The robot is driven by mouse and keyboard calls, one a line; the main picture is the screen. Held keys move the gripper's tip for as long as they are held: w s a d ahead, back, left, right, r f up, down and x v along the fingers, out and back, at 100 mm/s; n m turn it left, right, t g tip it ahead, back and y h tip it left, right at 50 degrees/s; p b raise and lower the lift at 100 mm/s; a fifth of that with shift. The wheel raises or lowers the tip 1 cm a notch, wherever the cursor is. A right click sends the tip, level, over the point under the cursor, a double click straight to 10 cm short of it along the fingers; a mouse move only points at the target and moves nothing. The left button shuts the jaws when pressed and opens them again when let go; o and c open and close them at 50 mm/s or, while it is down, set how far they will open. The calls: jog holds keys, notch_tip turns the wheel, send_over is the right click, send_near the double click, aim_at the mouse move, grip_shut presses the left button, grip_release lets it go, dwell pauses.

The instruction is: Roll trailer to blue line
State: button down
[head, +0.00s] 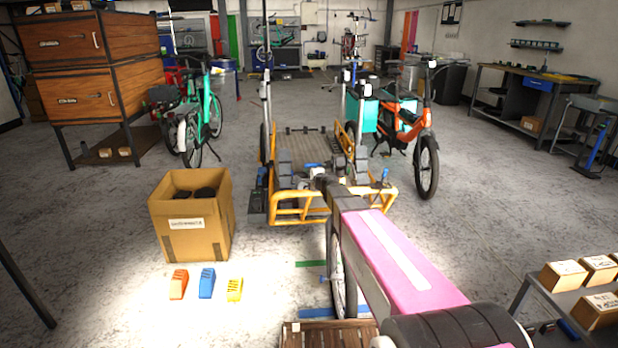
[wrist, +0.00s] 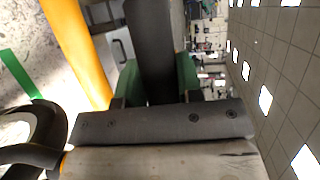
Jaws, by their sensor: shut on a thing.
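The trailer (head: 300,209) has a yellow tube frame and a grey-brown deck, and stands in the middle of the floor in the head view. Its yellow tube (wrist: 77,50) runs down the left of the wrist view. My gripper (head: 318,174) is at the trailer's near end, beyond my pink arm, and is small there. In the wrist view my gripper (wrist: 155,88) is shut on a dark grey bar (wrist: 150,40), with green on both sides of it. The blue line (head: 322,313) lies on the floor nearer to me, partly hidden by my arm.
A green line (head: 310,264) lies between the trailer and the blue line. A cardboard box (head: 190,240) and three coloured wedges (head: 206,283) stand left. A spoked wheel (head: 337,275) is beside my arm.

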jog(key=c, duration=0.8)
grip_release()
jog(key=v, duration=1)
jog(key=shift+s+d+r, duration=0.1)
jog(key=shift+s, duration=0.25)
